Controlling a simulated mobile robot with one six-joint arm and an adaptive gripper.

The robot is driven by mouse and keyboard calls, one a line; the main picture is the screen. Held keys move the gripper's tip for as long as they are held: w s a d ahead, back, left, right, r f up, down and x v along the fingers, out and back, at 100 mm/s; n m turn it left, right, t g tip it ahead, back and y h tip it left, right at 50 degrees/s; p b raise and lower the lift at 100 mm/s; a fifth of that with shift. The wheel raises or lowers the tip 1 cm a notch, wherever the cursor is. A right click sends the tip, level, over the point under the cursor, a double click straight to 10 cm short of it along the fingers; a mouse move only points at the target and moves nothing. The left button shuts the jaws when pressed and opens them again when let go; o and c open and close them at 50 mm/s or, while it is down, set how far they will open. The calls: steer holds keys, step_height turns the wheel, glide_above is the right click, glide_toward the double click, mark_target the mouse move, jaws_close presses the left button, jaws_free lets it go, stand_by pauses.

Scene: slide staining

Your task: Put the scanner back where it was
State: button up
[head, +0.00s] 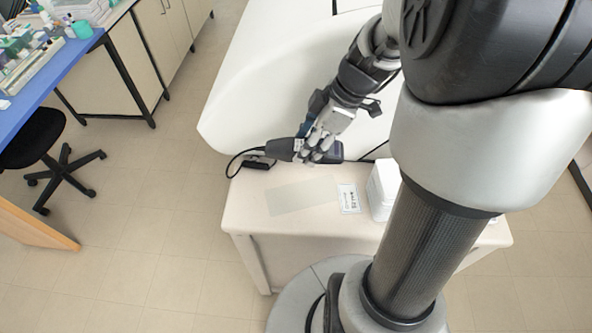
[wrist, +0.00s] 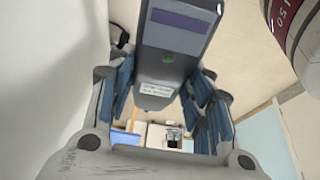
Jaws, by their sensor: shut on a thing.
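The scanner (head: 281,149) is a dark grey handheld device with a black cable at its left end. My gripper (head: 316,146) is shut on it and holds it over the back of the small white table. In the wrist view the scanner (wrist: 175,45) sits between the blue-padded fingers of my gripper (wrist: 163,95), with a purple window and a white label showing. A small black holder (head: 260,164) lies at the table's back left corner, just below the scanner's left end in the head view. I cannot tell whether the scanner touches it.
The white table (head: 250,215) bears a pale grey mat (head: 303,196), a printed label card (head: 348,198) and a white box (head: 381,190) at right. A large white machine (head: 262,85) stands right behind. A blue-topped bench (head: 60,75) and black stool (head: 35,140) are at left.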

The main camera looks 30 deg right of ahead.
step_height(320, 180, down, 18)
steer(key=b, duration=0.4)
steer(key=shift+r, duration=0.1)
steer(key=shift+w+f+b, duration=0.1)
steer(key=shift+f+b, duration=0.1)
steer(key=shift+b, duration=0.35)
steer(key=o, duration=1.2)
steer(key=shift+r, duration=0.1)
steer(key=shift+c, duration=0.2)
steer(key=shift+r+p, duration=0.3)
steer(key=shift+p, duration=0.15)
steer(key=p+v, duration=0.3)
steer(key=v, duration=0.8)
steer(key=shift+r, duration=0.3)
steer(key=shift+d, duration=0.1)
